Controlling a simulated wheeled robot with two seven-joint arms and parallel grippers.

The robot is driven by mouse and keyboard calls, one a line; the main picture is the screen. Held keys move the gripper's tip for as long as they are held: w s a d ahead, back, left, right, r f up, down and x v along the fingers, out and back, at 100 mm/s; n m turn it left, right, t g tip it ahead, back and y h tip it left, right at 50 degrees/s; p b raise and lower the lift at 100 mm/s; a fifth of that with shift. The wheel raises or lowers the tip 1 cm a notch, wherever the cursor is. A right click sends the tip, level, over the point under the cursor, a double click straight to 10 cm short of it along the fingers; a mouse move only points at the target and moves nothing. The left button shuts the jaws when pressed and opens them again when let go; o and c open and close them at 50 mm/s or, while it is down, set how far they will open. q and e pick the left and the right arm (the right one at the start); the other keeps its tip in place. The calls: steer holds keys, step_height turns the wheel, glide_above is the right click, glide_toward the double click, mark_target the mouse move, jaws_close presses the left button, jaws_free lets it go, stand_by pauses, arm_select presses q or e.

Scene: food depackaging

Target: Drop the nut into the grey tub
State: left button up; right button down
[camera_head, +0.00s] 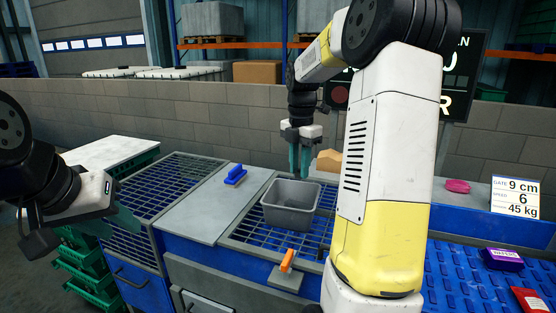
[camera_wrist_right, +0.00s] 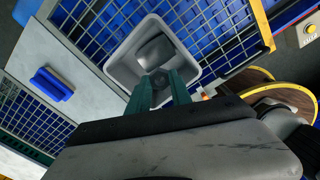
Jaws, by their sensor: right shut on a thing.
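The grey tub (camera_head: 283,218) is an open box standing on the blue grating in the middle of the head view. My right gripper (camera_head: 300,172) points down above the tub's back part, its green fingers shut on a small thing. The nut itself is hidden or too small to make out between the fingers. In the right wrist view the fingertips (camera_wrist_right: 163,80) lie over the near rim of the tub (camera_wrist_right: 118,72), and a darker grey patch shows inside it. My left gripper (camera_head: 122,215) is away at the left, its finger gap not clear.
A blue-handled tool (camera_head: 235,175) lies on the grey plate left of the tub. An orange-handled thing (camera_head: 287,260) sits in front of the tub. A tan block (camera_head: 329,160) is behind it. Purple (camera_head: 502,258) and red (camera_head: 530,299) packages lie on the blue surface at right.

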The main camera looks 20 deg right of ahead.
steer(key=shift+w+f, duration=0.15)
steer(key=shift+f, duration=2.8)
steer(key=c, duration=1.1)
jaws_free()
step_height(320, 180, up, 7)
steer(key=shift+r, duration=0.4)
